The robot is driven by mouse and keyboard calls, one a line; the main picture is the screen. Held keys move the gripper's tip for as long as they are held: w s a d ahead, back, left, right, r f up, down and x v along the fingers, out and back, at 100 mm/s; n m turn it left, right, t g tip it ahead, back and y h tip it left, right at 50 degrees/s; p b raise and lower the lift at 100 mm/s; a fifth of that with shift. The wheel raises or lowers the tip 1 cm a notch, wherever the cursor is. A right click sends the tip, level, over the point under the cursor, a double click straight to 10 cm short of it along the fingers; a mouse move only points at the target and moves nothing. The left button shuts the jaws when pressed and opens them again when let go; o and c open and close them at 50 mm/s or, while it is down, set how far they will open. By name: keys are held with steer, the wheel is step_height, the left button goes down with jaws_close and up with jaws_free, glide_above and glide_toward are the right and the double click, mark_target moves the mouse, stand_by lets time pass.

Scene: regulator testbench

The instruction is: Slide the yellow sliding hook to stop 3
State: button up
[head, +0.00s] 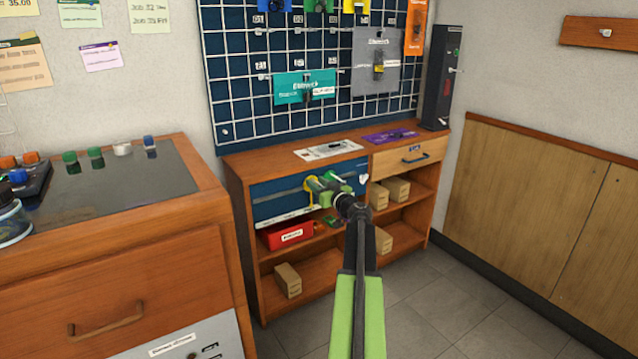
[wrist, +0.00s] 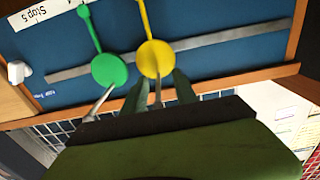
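The yellow sliding hook (wrist: 155,57) has a round disc and a long pointer and sits on a grey rail (wrist: 225,38) in the wrist view. In the head view its yellow part (head: 311,190) shows just left of my gripper (head: 338,199). In the wrist view my gripper (wrist: 160,88) is open, with its dark fingers on either side of the yellow hook's thin stem and gaps showing between. A green sliding hook (wrist: 109,70) is close beside the yellow one. Of the stop labels, only "Stop 5" (wrist: 36,14) is readable; stop 3 cannot be made out.
The rail runs across a blue panel (head: 268,190) on the wooden shelf unit. A white knob (head: 364,179) stands right of the hooks. A red bin (head: 287,236) and several cardboard boxes sit below. A wooden cabinet (head: 150,270) stands at left; the floor (head: 440,300) at right is clear.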

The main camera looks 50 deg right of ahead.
steer(key=v, duration=1.6)
steer(key=shift+s+a, duration=0.15)
steer(key=shift+s, duration=0.15)
